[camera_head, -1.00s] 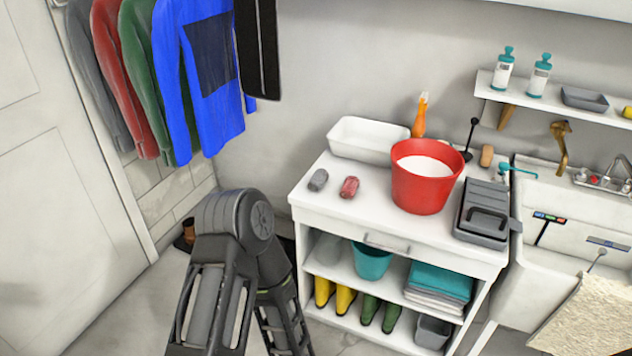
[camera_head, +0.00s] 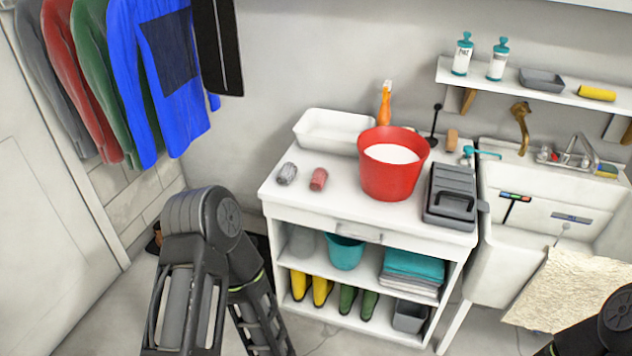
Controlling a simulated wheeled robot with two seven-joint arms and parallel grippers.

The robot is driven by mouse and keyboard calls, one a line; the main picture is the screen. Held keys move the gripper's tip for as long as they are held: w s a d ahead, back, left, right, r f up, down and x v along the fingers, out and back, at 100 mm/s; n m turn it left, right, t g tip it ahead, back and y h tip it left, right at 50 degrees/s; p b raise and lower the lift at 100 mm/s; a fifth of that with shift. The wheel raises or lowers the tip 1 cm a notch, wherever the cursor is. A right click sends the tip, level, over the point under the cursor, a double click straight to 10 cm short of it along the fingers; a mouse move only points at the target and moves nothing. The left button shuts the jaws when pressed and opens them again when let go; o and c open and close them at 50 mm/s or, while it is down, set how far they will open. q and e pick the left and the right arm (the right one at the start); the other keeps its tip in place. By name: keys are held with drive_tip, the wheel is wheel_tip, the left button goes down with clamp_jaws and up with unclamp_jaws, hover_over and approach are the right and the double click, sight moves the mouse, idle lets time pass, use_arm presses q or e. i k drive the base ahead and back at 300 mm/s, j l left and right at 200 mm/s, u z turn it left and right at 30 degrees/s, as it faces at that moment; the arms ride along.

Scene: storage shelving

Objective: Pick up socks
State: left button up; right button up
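Two small rolled bundles that look like socks lie on the white cabinet top (camera_head: 330,206). One is a grey bundle (camera_head: 287,173) and the other a red bundle (camera_head: 318,179) just to its right, apart from it. My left arm shows at the lower left, in front of the cabinet's left side; its gripper is not visible. Part of my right arm shows at the lower right edge, and its gripper is out of view too.
A red bucket (camera_head: 392,175) with white contents, a white tub (camera_head: 331,132), an orange bottle (camera_head: 385,108) and a grey case (camera_head: 450,193) share the top. Boots and a teal bucket (camera_head: 345,252) fill the shelves below. A sink (camera_head: 555,190) stands right; jackets hang left.

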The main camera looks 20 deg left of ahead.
sight(320, 175)
drive_tip(key=i+j+z, duration=0.6)
drive_tip(key=j, duration=0.3)
drive_tip(key=i, duration=0.05)
